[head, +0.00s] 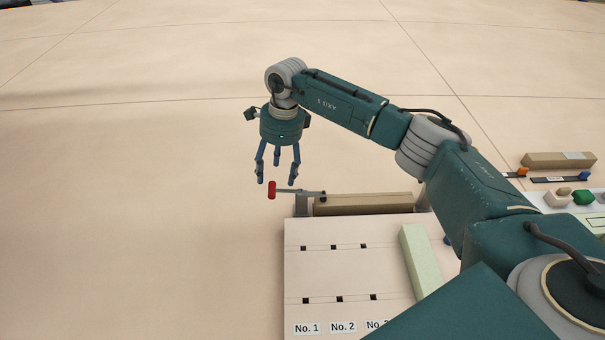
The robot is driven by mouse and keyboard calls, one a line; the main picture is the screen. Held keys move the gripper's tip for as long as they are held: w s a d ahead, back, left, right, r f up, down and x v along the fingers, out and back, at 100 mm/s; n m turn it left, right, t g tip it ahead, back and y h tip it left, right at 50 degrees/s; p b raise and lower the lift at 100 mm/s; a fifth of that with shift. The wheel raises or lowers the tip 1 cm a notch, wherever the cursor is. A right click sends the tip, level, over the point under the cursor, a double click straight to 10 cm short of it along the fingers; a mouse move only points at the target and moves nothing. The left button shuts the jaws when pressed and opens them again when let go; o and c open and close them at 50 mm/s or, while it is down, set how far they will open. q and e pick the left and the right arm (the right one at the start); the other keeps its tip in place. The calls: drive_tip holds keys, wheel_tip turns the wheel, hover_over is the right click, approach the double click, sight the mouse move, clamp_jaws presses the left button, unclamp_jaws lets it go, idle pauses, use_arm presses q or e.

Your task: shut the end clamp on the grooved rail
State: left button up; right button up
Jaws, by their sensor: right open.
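The end clamp (300,193) is at the left end of the grooved rail (365,204), at the far edge of a pale panel. Its lever ends in a red handle (272,190) that sticks out to the left, past the rail's end. My right gripper (276,181) is open and empty, fingers pointing down. In the picture its fingertips are just above and around the red handle; I cannot tell whether they touch it. My left gripper is not in view. My right arm hides part of the panel's right side.
The pale panel (320,270) has small dark slots and labels No. 1 and No. 2; a third label is partly hidden. A pale green bar (418,260) lies on it. At right are a brown block (558,160) and a green piece (583,197). The floor at left is clear.

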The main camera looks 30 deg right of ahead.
drive_tip(key=r, duration=0.1)
drive_tip(key=r+p, duration=0.2)
drive_tip(key=r, duration=0.1)
drive_tip(key=shift+s+d, duration=0.15)
drive_tip(key=shift+d, duration=0.15)
drive_tip(key=shift+f, duration=0.1)
idle(0.4)
